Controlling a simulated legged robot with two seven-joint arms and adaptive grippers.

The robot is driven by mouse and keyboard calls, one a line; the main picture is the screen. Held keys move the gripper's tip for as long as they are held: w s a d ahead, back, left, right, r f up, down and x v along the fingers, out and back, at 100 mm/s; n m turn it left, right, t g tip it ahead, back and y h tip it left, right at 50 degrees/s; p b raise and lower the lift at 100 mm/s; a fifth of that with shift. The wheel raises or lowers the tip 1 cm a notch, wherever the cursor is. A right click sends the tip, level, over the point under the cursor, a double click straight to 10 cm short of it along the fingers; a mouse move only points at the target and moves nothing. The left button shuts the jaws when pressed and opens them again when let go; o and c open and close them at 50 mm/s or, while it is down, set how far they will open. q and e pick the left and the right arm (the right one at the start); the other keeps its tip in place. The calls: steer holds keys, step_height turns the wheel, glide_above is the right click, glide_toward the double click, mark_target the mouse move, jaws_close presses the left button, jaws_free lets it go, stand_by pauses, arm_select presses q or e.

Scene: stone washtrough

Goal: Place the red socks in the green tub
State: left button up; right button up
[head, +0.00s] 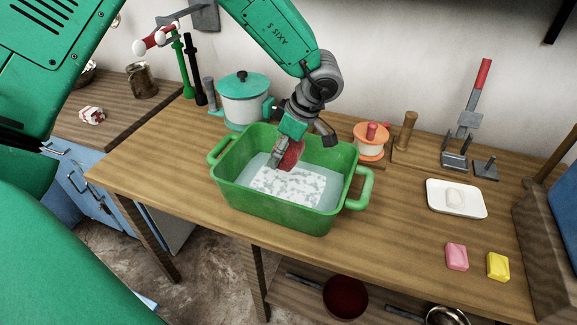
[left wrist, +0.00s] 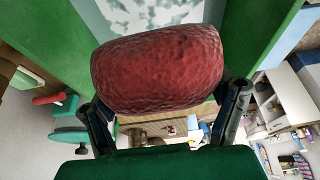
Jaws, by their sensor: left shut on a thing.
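The green tub (head: 275,212) stands on the wooden table and holds pale water with white foam. My left gripper (head: 284,150) is over the tub, pointing down, shut on the red socks (head: 291,157). The socks are a rounded, rough red bundle, partly hidden by the fingers in the head view. They are low, at about rim height inside the tub's outline; I cannot tell whether they touch the water. In the left wrist view the red socks (left wrist: 158,70) sit between the two fingers (left wrist: 165,115). My right gripper is not in view.
A white pot with teal lid (head: 244,98) stands behind the tub. An orange spool-like item (head: 370,140) is behind its right side. A white soap dish (head: 456,198), a pink soap (head: 457,257) and a yellow soap (head: 498,267) lie right. Table left of the tub is clear.

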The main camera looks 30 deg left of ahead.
mark_target(279, 189)
arm_select(q)
step_height(279, 189, down, 2)
steer(key=shift+w+b, duration=0.1)
steer(key=shift+b, duration=0.2)
step_height(279, 189, down, 9)
steer(key=shift+r+b, duration=0.1)
steer(key=shift+b, duration=0.2)
steer(key=shift+f, duration=0.35)
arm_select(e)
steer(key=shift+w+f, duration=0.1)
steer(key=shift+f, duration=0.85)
arm_select(q)
steer(key=o, duration=1.2)
steer(key=v, duration=1.2)
steer(key=shift+p, duration=0.4)
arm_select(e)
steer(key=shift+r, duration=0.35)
